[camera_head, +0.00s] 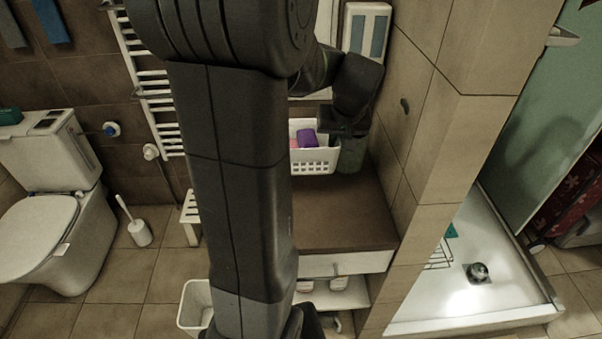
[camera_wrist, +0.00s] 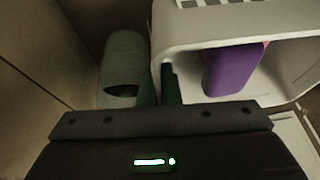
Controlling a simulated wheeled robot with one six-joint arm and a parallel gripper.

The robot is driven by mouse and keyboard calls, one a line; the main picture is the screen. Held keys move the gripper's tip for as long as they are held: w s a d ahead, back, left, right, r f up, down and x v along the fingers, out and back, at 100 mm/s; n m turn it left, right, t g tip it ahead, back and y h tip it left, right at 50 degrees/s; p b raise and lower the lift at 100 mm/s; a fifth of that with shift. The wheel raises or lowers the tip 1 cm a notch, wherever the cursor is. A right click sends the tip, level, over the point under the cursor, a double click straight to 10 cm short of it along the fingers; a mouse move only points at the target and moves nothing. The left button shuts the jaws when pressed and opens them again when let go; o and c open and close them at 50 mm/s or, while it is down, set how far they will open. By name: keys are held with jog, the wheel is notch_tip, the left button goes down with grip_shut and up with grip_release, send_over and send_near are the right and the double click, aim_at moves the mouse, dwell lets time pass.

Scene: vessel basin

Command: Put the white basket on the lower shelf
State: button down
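The white basket (camera_head: 315,161) is at the back of the brown countertop, with a purple item (camera_head: 307,138) and a pink item inside. I cannot tell whether it rests on the top or is slightly raised. My gripper (camera_head: 335,134) is at the basket's right end. In the wrist view, its two dark fingers (camera_wrist: 160,88) are close together on either side of the basket's wall (camera_wrist: 204,42), seemingly shut on it. The lower shelf (camera_head: 350,297) is below the white drawer, with several small white items on it; my arm hides its left part.
A grey-green cylinder (camera_wrist: 123,62) stands beside the basket, close to my fingers. The brown countertop (camera_head: 345,215) is bare in front. A tiled wall (camera_head: 415,150) bounds the right. A white bin (camera_head: 194,306) and a small white stool (camera_head: 190,215) stand at left.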

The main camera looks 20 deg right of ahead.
jog(key=shift+w+f, duration=0.2)
notch_tip(320, 180, down, 10)
jog(key=shift+r, duration=0.25)
jog(key=shift+f, duration=0.2)
jog(key=c, duration=1.6)
grip_release()
jog(key=shift+r, duration=0.1)
